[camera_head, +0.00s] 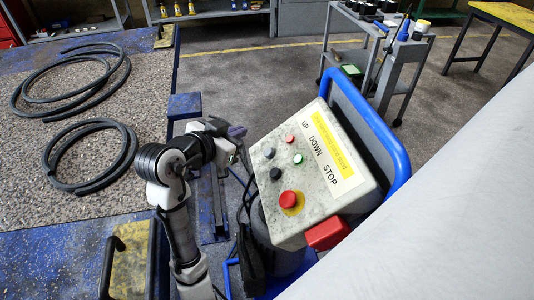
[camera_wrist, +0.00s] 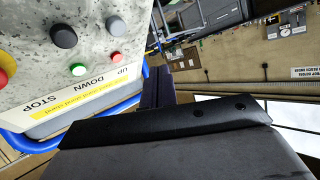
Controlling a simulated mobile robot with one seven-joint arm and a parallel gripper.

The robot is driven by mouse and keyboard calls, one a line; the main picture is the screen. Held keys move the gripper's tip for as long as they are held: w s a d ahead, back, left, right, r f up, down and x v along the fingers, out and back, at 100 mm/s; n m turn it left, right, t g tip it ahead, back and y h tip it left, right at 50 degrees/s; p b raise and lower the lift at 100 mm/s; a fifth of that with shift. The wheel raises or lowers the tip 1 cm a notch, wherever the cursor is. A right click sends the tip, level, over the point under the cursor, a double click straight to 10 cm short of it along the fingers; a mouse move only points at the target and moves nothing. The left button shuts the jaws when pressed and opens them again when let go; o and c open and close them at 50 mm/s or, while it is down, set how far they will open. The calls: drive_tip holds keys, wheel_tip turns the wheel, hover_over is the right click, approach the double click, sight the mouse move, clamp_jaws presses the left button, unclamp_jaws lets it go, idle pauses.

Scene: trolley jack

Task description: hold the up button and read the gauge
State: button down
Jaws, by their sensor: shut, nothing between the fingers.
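The control box (camera_head: 322,205) has a pale speckled face with labels UP, DOWN and STOP. In line with UP are a grey button (camera_head: 269,152) and a small red lamp (camera_head: 290,138). A black button (camera_head: 276,174) and green lamp (camera_head: 298,159) line up with DOWN. A red mushroom button (camera_head: 291,200) lines up with STOP. My gripper (camera_head: 238,131) is shut and empty, just left of the box's upper edge, apart from the grey button. The wrist view shows my dark fingers (camera_wrist: 158,85) right of the grey button (camera_wrist: 115,26). Small round dials (camera_wrist: 285,32) show on the far wall, too small to read.
A blue tubular frame (camera_head: 372,120) surrounds the box's far side. Black hoses (camera_head: 90,155) lie coiled on the speckled surface at left. A grey tool trolley (camera_head: 385,75) stands behind. A large pale surface (camera_head: 440,215) fills the lower right. Open floor lies beyond the box.

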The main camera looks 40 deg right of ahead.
sight(267, 148)
drive_tip(key=shift+s+d+f+b, duration=0.3)
drive_tip(key=shift+d+f+b, duration=0.35)
drive_tip(key=shift+f, duration=0.25)
drive_tip(key=shift+s+d+f+b, duration=0.3)
drive_tip(key=shift+d+f+b, duration=0.35)
drive_tip(key=shift+f, duration=0.3)
drive_tip(key=shift+s+d+f+b, duration=0.3)
drive_tip(key=shift+d+f+b, duration=0.35)
drive_tip(key=shift+f, duration=0.25)
drive_tip(key=shift+s+d+f, duration=0.1)
drive_tip(key=shift+d+f, duration=0.1)
drive_tip(key=shift+f, duration=0.15)
drive_tip(key=shift+s+d+f+b, duration=0.15)
drive_tip(key=shift+d+f+b, duration=0.15)
drive_tip(key=shift+f+b, duration=0.15)
idle(0.6)
drive_tip(key=shift+r, duration=0.2)
idle(1.8)
drive_tip(key=shift+w+a+r+p, duration=0.25)
drive_tip(key=shift+a+r+p, duration=0.25)
drive_tip(key=shift+r+p, duration=0.2)
drive_tip(key=shift+w+a+r+p, duration=0.25)
drive_tip(key=shift+a+r+p, duration=0.25)
drive_tip(key=shift+r+p, duration=0.1)
drive_tip(key=shift+w+a+r+p, duration=0.2)
drive_tip(key=shift+a+r+p, duration=0.3)
drive_tip(key=shift+r, duration=0.15)
drive_tip(key=shift+w+a+r+p, duration=0.25)
drive_tip(key=shift+a+r+p, duration=0.2)
drive_tip(key=shift+r+p, duration=0.15)
